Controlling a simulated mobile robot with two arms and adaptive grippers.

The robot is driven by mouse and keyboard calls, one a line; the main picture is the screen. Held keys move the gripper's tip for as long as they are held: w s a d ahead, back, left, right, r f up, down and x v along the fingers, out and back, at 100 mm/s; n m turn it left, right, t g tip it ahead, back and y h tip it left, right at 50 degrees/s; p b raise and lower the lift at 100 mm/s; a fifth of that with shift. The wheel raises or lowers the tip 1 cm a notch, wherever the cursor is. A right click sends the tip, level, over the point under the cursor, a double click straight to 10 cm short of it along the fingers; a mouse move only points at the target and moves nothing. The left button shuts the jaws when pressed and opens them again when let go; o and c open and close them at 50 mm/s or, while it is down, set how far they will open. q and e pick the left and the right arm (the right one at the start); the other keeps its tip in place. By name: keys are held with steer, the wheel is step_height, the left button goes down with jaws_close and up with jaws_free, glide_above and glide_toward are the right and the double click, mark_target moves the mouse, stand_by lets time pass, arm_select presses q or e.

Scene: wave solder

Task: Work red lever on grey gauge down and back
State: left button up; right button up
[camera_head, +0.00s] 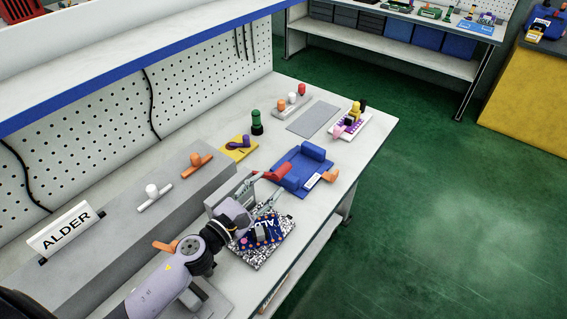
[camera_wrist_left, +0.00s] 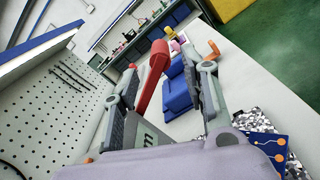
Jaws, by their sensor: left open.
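The red lever (camera_head: 279,172) sticks out from the grey gauge (camera_head: 222,190), tilted up to the right. The gauge is a grey block, partly hidden behind my left arm. My left gripper (camera_head: 266,188) is open at the lever, its fingers pointing away from the arm. In the left wrist view the red lever (camera_wrist_left: 152,78) rises between the two fingers of the left gripper (camera_wrist_left: 168,76), closer to the left finger. I cannot tell whether a finger touches it. A grey face of the gauge (camera_wrist_left: 150,136) shows low between the fingers. My right gripper is not in view.
A blue fixture (camera_head: 301,168) with an orange handle (camera_head: 331,175) stands just beyond the lever. A speckled board with a blue piece (camera_head: 262,236) lies below the gripper. A yellow block with a purple lever (camera_head: 238,147) and a green knob (camera_head: 257,123) stand farther back.

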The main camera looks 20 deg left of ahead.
mark_target(284, 170)
arm_select(q)
steer(key=p+x, duration=0.1)
steer(key=x, duration=0.7)
jaws_close()
stand_by(0.4)
stand_by(0.3)
